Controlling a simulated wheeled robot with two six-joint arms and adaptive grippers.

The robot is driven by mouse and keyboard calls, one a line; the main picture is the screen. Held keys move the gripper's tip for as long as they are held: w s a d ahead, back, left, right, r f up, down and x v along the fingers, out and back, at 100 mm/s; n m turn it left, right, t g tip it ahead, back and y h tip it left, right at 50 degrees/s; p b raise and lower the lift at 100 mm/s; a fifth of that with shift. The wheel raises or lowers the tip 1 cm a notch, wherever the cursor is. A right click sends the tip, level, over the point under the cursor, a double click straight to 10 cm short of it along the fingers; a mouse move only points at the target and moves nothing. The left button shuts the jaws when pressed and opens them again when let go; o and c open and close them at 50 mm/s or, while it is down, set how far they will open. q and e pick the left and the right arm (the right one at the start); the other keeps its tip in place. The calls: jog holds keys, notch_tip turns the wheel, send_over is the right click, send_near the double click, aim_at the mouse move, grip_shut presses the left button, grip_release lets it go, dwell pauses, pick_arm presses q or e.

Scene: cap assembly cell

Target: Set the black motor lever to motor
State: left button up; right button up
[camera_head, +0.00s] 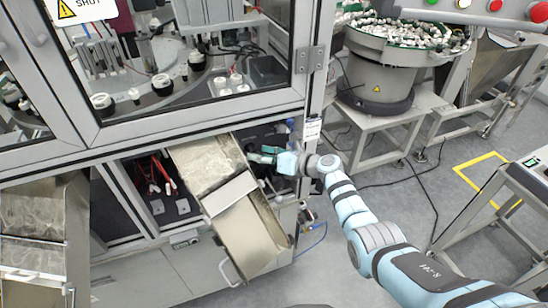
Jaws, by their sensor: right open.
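My right arm comes in from the lower right, and its gripper (258,154) is at the dark opening in the machine's lower front, just right of the metal chute. The gripper is small in the view; its jaws are open, and I see nothing held in them. I cannot make out the black motor lever against the dark parts around the gripper, nor tell whether the gripper touches it. My left gripper is not in view.
The tilted metal chute (248,236) stands out from the machine close left of my gripper. A door frame (200,118) runs above the opening. A bowl feeder (378,75) on a stand is at the upper right. Grey floor (330,270) is clear below my arm.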

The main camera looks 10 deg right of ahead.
jog(key=v, duration=1)
jog(key=shift+s+d, duration=0.25)
jog(key=shift+s, duration=0.05)
